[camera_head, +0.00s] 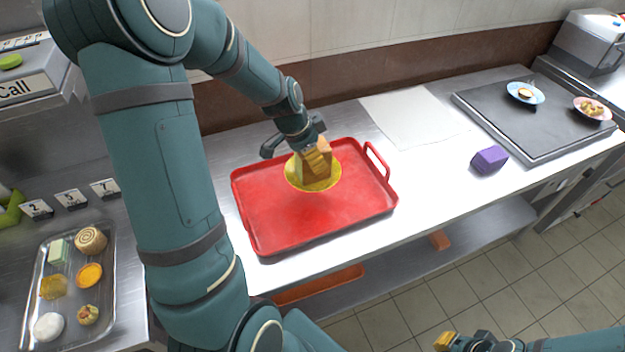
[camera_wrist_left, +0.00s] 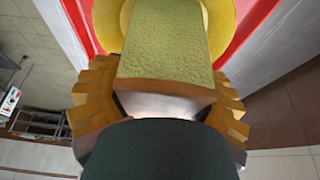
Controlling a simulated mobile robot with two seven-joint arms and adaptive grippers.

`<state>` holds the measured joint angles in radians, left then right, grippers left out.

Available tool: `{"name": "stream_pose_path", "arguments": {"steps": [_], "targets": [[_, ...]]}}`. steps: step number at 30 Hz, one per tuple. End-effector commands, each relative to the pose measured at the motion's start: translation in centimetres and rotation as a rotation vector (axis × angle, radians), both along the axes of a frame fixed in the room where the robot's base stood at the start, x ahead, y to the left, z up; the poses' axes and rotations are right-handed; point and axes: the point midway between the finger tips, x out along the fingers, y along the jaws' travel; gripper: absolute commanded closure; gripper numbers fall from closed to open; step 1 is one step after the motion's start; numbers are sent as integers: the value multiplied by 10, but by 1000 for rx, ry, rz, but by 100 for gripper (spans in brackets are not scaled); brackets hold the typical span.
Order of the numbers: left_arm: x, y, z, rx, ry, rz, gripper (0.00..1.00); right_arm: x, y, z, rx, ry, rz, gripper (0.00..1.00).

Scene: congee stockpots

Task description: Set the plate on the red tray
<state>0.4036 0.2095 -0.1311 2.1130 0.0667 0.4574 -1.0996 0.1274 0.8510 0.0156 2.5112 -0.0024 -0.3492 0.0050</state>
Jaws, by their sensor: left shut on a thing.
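A round yellow plate (camera_head: 330,182) is over the middle of the red tray (camera_head: 277,222); I cannot tell whether it touches the tray. A block with a green face and brown sides (camera_head: 312,165) is at the plate. My left gripper (camera_head: 316,160) points down there, its yellow fingers on both sides of the block and shut on it. In the left wrist view the green block (camera_wrist_left: 168,45) sits between the ridged fingers, with the plate's rim (camera_wrist_left: 112,22) behind it. My right gripper (camera_head: 446,341) shows only partly at the bottom edge, and its opening is unclear.
A purple block (camera_head: 489,159) sits right of the tray, near a white sheet (camera_head: 408,112). A dark grey board (camera_head: 540,130) holds a blue plate (camera_head: 536,97) and a pink plate (camera_head: 603,113). A clear tray (camera_head: 72,325) with several foods is at left.

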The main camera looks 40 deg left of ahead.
Motion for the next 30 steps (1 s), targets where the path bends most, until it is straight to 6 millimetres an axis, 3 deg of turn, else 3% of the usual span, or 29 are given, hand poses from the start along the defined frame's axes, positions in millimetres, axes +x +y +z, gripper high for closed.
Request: {"name": "stream_pose_path", "arguments": {"steps": [3,8,15,27,28,30], "targets": [[0,0,-20,-1,2,2,78,1,0,-6,0,-3,-1,100],[0,0,-29,0,0,1,78,2,0,-8,0,-4,-1,100],[-1,0,-60,-1,3,3,78,3,0,-16,-1,-8,-2,100],[0,0,-65,0,-1,1,78,4,0,-20,-1,-10,-3,100],[0,0,-65,0,0,2,31,4,-1,-20,-2,-9,-3,100],[0,0,-65,0,0,2,6,4,-1,-19,-2,-9,-3,100]]}}
